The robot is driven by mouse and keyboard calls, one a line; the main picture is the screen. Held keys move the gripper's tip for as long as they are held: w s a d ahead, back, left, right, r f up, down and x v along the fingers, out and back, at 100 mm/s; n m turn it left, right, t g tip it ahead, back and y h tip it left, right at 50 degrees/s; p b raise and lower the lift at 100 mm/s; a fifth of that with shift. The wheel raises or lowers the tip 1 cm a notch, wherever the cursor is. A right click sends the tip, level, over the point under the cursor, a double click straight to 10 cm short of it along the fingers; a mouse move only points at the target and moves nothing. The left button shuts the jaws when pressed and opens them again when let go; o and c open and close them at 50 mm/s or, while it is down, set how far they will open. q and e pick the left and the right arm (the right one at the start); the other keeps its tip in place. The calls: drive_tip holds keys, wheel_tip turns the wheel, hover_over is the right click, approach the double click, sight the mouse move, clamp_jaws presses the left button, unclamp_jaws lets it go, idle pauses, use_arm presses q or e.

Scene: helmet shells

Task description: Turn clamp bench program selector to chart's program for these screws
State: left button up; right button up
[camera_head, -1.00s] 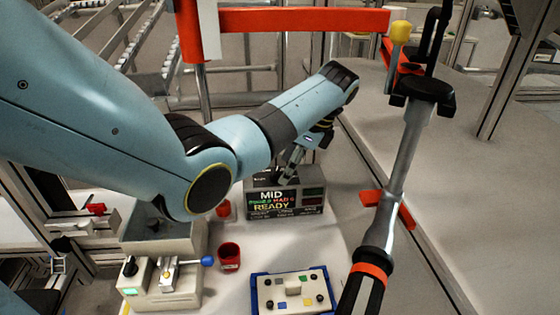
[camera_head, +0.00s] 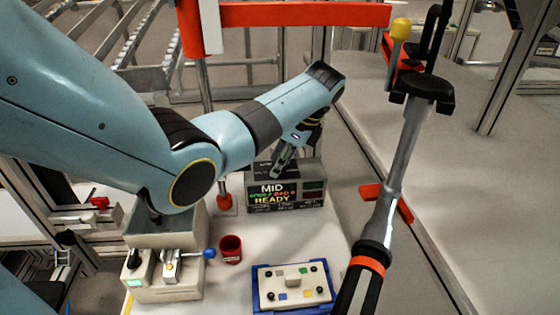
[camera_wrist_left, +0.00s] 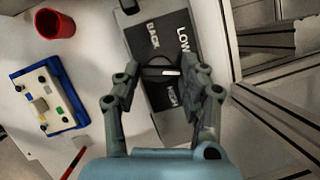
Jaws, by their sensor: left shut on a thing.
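The clamp bench program unit (camera_head: 286,204) is a dark box whose display reads "MID" and "READY". My left gripper (camera_head: 280,160) reaches down onto its top. In the left wrist view its fingers (camera_wrist_left: 165,95) stand on either side of the dark round selector knob (camera_wrist_left: 158,72), and the gripper is shut on it. The knob's white mark points between the labels "LOW" and "HIGH"; "BACK" is at upper left. The fingers may hide other labels. No chart or screws can be made out. My right gripper is not in view.
A blue tray (camera_head: 257,302) with a light plate, a red cup (camera_head: 230,250) and a beige fixture with a blue-tipped lever (camera_head: 178,288) stand in front. A red-orange beam (camera_head: 300,18) crosses the top.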

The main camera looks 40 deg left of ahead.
use_arm(q)
drive_tip(key=shift+w+r+n+h+p, duration=0.15)
drive_tip(key=shift+n+h+p, duration=0.15)
drive_tip(key=shift+n+p, duration=0.5)
drive_tip(key=shift+n+g, duration=0.4)
drive_tip(key=shift+n, duration=0.5)
drive_tip(key=shift+a+n+g+h, duration=0.1)
drive_tip(key=shift+n+g+h, duration=0.25)
drive_tip(key=shift+n, duration=0.75)
drive_tip(key=shift+a+n+g+h, duration=0.15)
drive_tip(key=shift+n+h, duration=0.4)
drive_tip(key=shift+n, duration=0.55)
drive_tip(key=o, duration=1.2)
drive_tip(key=shift+c, duration=0.2)
